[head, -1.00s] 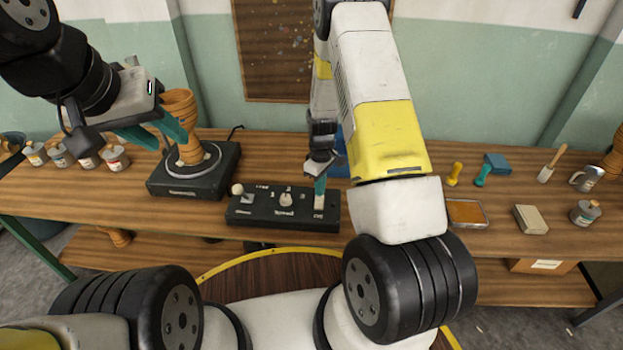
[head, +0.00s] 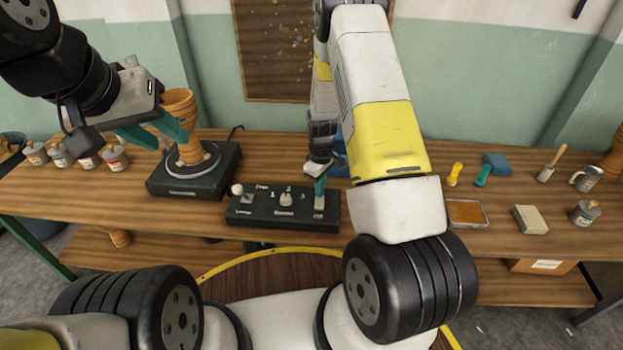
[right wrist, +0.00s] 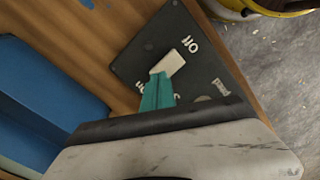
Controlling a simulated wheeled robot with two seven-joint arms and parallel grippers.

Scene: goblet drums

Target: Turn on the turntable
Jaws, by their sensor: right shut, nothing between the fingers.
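The turntable (head: 212,172) is a dark box with a round plate at the left of the workbench, with a wooden goblet drum (head: 186,135) upright on it. The black control box (head: 262,210) in front has a lever at its left, a knob (head: 286,200) in the middle and a pale rocker switch at its right end; the switch shows in the right wrist view (right wrist: 172,63). My right gripper (head: 319,200) is shut and empty, its teal tips pointing down at the switch, touching or nearly so. My left gripper (head: 163,133) has its teal fingers apart beside the drum; whether they touch it is unclear.
Paint cans (head: 115,158) stand at the bench's left. A blue container (head: 340,160) is behind my right gripper. The bench front between turntable and control box is clear.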

